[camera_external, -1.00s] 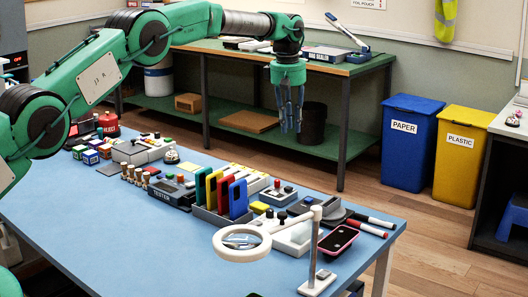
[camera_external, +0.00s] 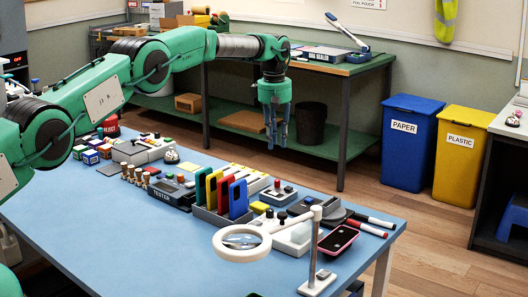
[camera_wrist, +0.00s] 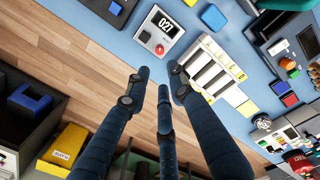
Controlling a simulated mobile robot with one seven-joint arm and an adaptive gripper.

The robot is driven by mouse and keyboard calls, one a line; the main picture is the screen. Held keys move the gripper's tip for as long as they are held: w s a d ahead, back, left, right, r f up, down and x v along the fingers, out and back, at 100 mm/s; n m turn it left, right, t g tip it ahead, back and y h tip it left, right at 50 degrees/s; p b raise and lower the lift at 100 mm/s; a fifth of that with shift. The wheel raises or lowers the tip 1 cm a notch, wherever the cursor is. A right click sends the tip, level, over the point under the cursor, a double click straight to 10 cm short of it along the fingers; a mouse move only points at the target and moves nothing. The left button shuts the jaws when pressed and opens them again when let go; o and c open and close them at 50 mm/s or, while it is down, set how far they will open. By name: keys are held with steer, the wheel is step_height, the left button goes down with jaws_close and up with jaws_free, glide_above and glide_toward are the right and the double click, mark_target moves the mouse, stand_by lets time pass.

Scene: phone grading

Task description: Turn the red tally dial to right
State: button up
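The tally counter (camera_wrist: 158,36) is a light grey box with a dark display reading 027 and a red round dial (camera_wrist: 160,49) on its face. It shows near the top middle of the wrist view. In the external view, a small grey box with a red knob (camera_external: 277,184), likely the same counter, sits near the far edge of the blue table. My gripper (camera_external: 277,143) hangs pointing down, above and beyond that far edge. In the wrist view its three dark fingers (camera_wrist: 161,76) stand apart with nothing between them, and none touches the dial.
Coloured phones (camera_external: 238,199) stand in a rack beside the counter. A magnifier (camera_external: 242,242) on a post stands at the near right. White and yellow strips (camera_wrist: 213,66) lie beside the counter. The air around my gripper is clear.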

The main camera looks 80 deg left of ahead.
mark_target(277, 180)
steer(key=f, duration=0.4)
steer(key=f+b, duration=0.1)
steer(key=f, duration=0.8)
steer(key=shift+w+a+f+b, duration=0.15)
steer(key=shift+w+f+b, duration=0.1)
steer(key=shift+b, duration=0.15)
jaws_close()
